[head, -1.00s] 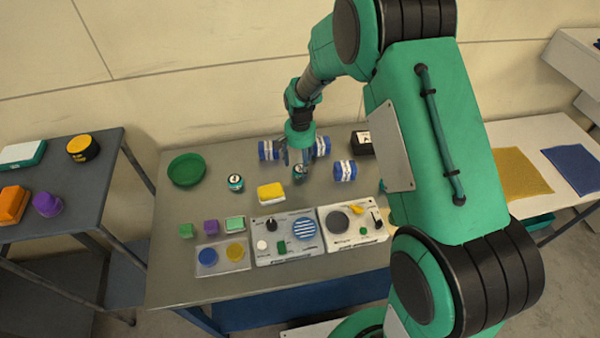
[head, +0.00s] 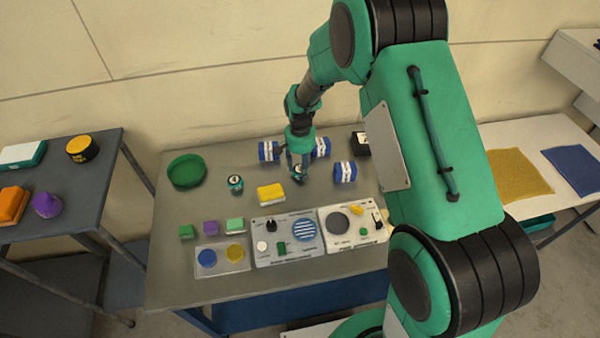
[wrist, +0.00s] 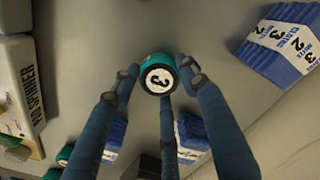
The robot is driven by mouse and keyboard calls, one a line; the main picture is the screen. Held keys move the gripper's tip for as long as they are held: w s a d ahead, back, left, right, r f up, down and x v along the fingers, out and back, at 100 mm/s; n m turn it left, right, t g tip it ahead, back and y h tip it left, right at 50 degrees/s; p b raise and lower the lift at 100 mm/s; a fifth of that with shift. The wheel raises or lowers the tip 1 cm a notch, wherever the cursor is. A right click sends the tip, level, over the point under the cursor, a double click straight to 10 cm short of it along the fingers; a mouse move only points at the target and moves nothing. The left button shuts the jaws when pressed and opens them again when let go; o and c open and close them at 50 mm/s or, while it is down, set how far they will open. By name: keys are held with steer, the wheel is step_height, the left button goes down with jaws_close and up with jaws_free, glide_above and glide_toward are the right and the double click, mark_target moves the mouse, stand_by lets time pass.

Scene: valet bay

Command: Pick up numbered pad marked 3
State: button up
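The numbered pad marked 3 (wrist: 158,78) is a small round teal piece with a white top and a black 3. It shows between my fingertips in the wrist view. In the head view it is mostly hidden by my gripper (head: 299,174), low over the grey table (head: 190,270). In the wrist view the fingers of my gripper (wrist: 158,70) close around the pad's sides and appear to touch it. I cannot tell whether the pad is clear of the table. A similar teal pad (head: 235,183) stands to the left.
A yellow block (head: 270,193) and control panels (head: 286,240) lie nearer the front. A green dish (head: 187,170) is at the back left.

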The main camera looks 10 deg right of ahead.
mark_target(300, 168)
steer(key=shift+r, duration=0.1)
stand_by(0.3)
step_height(300, 168, up, 10)
steer(key=p, duration=0.1)
stand_by(0.5)
